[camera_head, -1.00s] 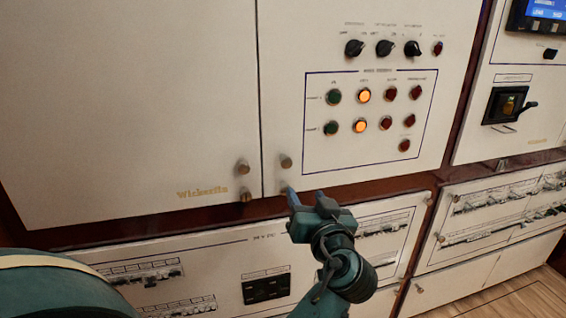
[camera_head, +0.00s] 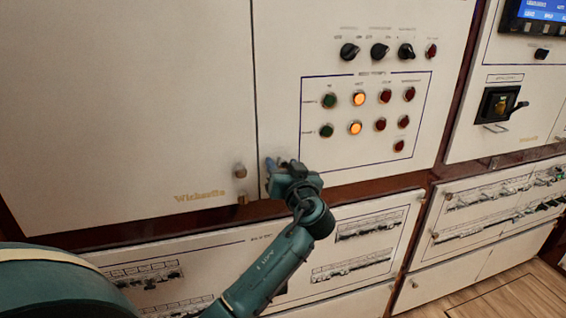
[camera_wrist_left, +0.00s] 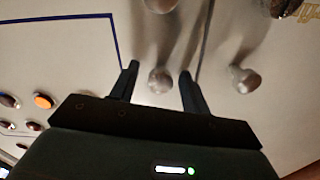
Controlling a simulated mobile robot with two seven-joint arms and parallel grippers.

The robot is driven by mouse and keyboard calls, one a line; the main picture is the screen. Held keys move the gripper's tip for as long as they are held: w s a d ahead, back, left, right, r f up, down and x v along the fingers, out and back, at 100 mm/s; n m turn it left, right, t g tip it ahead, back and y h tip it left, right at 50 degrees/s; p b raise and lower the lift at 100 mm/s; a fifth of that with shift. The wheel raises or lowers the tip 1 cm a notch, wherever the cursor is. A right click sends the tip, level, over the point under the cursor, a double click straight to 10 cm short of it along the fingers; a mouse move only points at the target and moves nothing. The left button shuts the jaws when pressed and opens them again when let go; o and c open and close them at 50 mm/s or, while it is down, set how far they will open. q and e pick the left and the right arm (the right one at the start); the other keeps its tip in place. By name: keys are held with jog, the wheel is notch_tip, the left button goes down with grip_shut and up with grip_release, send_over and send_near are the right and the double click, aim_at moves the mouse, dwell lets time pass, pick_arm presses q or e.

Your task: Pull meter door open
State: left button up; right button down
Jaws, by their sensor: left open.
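The right-hand cabinet door (camera_head: 285,60), pale with dials and buttons, is flush and closed next to the plain left-hand door (camera_head: 130,90). My left gripper (camera_head: 278,166) is at the lower left corner of the button door, covering its knobs in the head view. In the left wrist view, my open gripper (camera_wrist_left: 157,82) has a round metal knob (camera_wrist_left: 160,80) between its two fingers. I see a gap on both sides of the knob. A second knob (camera_wrist_left: 160,4) of that door shows at the top edge. My right gripper is not in view.
The left-hand door's knobs (camera_head: 240,171) sit just across the seam; one shows right of my fingers in the left wrist view (camera_wrist_left: 243,80). A breaker panel (camera_head: 220,265) lies below, and another cabinet with a black handle (camera_head: 498,105) stands at right.

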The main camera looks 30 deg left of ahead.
pick_arm(q)
jog(key=shift+w+a, duration=0.2)
jog(key=shift+c, duration=0.6)
grip_shut()
